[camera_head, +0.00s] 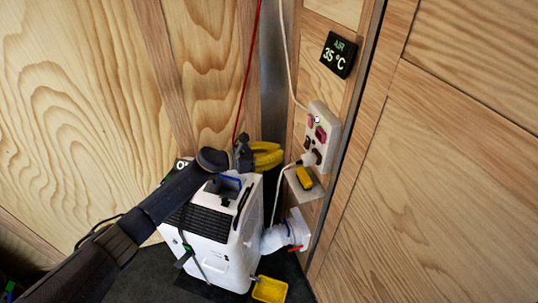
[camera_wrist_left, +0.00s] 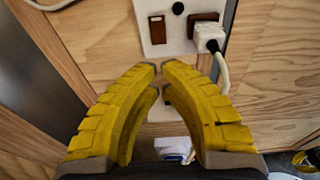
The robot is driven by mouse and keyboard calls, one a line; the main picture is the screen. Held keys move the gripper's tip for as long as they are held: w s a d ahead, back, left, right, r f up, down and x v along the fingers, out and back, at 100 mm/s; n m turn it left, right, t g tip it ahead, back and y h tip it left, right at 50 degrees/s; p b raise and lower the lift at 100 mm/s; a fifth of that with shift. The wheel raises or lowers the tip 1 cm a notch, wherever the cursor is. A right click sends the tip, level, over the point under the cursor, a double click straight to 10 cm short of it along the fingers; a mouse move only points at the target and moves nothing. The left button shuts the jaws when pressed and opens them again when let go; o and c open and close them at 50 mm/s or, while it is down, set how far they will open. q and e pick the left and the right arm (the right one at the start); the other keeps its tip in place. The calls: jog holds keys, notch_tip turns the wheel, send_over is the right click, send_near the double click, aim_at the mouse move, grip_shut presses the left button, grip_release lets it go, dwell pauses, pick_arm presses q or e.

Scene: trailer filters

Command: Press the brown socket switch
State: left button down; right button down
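The white socket panel (camera_head: 325,124) is on the narrow wooden wall section and has reddish switches in its upper part. The brown socket switch (camera_head: 307,143) is in its lower part, and in the left wrist view the brown switch (camera_wrist_left: 157,29) is a upright rectangle on the panel (camera_wrist_left: 181,40). A white plug (camera_wrist_left: 208,37) sits beside it, over a second brown piece (camera_wrist_left: 203,17). My left gripper (camera_head: 280,154) has yellow fingers, is left of the panel, and points toward it. Its fingertips (camera_wrist_left: 159,70) nearly meet, below the switch in the wrist view, holding nothing. My right gripper is not visible.
A white machine (camera_head: 215,235) stands below my left arm. A white pipe (camera_head: 275,238) and a yellow tray (camera_head: 270,289) are lower down. A display (camera_head: 339,55) reads 35 °C.

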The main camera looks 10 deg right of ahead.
aim_at(308, 149)
pick_arm(q)
jog(key=x, duration=0.8)
jog(key=shift+d, duration=0.2)
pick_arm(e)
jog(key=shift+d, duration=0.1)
